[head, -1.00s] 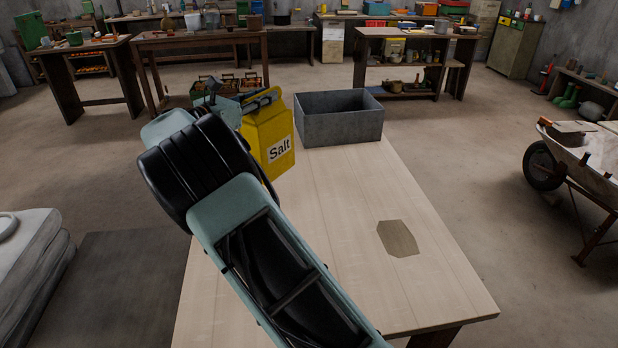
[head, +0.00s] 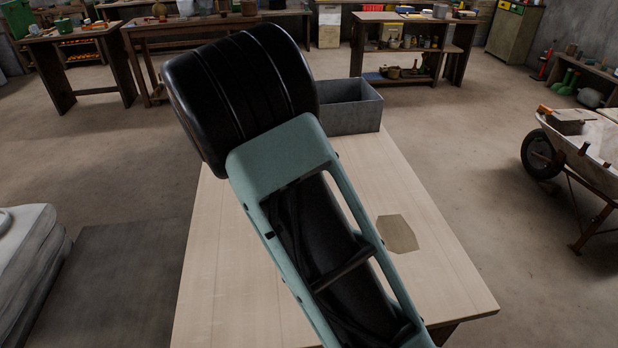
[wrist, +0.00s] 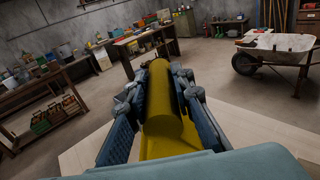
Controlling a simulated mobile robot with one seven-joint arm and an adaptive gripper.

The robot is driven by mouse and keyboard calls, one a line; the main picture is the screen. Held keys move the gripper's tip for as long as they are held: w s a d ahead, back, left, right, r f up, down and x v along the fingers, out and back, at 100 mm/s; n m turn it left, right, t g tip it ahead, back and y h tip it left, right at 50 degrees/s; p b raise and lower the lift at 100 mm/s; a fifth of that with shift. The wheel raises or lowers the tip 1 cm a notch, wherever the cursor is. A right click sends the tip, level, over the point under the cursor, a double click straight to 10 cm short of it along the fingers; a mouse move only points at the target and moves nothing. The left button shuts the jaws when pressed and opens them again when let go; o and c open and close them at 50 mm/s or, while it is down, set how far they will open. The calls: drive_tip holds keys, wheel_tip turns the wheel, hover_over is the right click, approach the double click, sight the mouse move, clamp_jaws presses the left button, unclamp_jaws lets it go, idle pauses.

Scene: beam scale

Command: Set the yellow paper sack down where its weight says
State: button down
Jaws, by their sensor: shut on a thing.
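The yellow paper sack (wrist: 165,100) fills the space between the two fingers of my gripper (wrist: 160,86) in the wrist view. The gripper is shut on it and the pale tabletop shows below and beside it. In the head view my arm hides both the gripper and the sack. A grey open bin (head: 350,117) stands at the far end of the pale wooden table (head: 215,290), partly covered by my arm. No beam scale shows in these frames.
A flat brownish patch (head: 397,233) lies on the table's right half, and the wood around it is clear. A wheelbarrow (head: 578,150) stands on the floor to the right. A pale stacked mattress-like thing (head: 30,265) is at the left. Workbenches line the back.

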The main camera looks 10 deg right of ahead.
drive_tip(key=s+d+f+n+t+y+p, duration=0.2)
drive_tip(key=s+d+f+n+y, duration=0.15)
drive_tip(key=s+d, duration=0.45)
drive_tip(key=shift+y, duration=0.35)
drive_tip(key=w+f, duration=0.2)
drive_tip(key=w, duration=0.2)
drive_tip(key=w+f, duration=0.3)
drive_tip(key=w, duration=0.1)
drive_tip(key=w+a+f+p, duration=0.1)
drive_tip(key=w+f, duration=0.2)
drive_tip(key=w, duration=0.1)
drive_tip(key=shift+a+f, duration=0.1)
drive_tip(key=shift+f, duration=0.1)
drive_tip(key=shift+t, duration=0.3)
drive_tip(key=shift+w+f, duration=0.2)
drive_tip(key=shift+f, duration=0.8)
drive_tip(key=shift+w+f, duration=0.15)
drive_tip(key=shift+f, duration=1)
drive_tip(key=c, duration=2)
unclamp_jaws()
drive_tip(key=shift+s+f, duration=0.15)
drive_tip(key=shift+f, duration=0.25)
drive_tip(key=o, duration=0.3)
